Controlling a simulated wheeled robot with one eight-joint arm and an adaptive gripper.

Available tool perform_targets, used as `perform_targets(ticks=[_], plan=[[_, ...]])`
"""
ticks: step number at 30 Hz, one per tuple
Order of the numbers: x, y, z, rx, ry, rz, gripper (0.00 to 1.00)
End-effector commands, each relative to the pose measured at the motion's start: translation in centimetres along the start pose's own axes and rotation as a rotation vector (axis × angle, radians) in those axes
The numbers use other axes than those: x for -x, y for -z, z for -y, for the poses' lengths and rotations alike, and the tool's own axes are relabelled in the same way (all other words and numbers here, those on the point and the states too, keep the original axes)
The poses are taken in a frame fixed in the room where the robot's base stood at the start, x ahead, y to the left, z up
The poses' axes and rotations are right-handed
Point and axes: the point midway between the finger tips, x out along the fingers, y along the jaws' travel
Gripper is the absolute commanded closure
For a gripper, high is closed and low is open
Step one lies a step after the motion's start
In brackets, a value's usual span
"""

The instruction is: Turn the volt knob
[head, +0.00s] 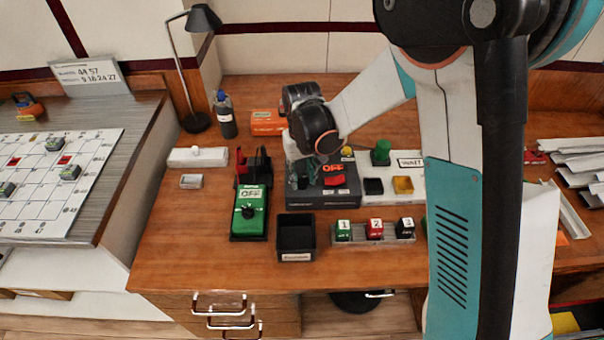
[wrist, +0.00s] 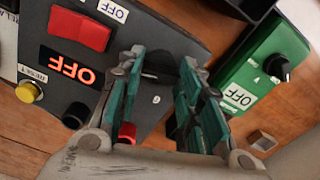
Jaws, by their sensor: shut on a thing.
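The dark control box (head: 330,194) stands on the desk, with a lit red OFF display and a red rocker switch. In the wrist view its dark panel (wrist: 110,65) fills the left and middle. My gripper (head: 298,178) is down at the left part of this box. In the wrist view, the teal fingers of my gripper (wrist: 163,60) are closed around a dark knob (wrist: 160,68) on the panel. The fingers hide much of the knob, and its label cannot be read. A small "9" shows on the panel between the fingers.
A green box (head: 250,212) with a black knob and OFF label stands left of the dark box. A black tray (head: 296,238) and a row of numbered blocks (head: 374,232) lie in front. A yellow button (wrist: 28,91) is on the dark panel.

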Motion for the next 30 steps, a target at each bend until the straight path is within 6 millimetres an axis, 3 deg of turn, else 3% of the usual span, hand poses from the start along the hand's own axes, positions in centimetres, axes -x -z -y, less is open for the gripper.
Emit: perform_targets(ticks=[19, 20, 22, 30], plan=[[-0.02, 0.00, 0.01, -0.049, 0.000, 0.000, 0.90], [-0.02, 0.00, 0.01, -0.049, 0.000, 0.000, 0.60], [-0.02, 0.00, 0.01, -0.049, 0.000, 0.000, 0.46], [-0.01, 0.00, 0.00, -0.048, 0.000, 0.000, 0.46]])
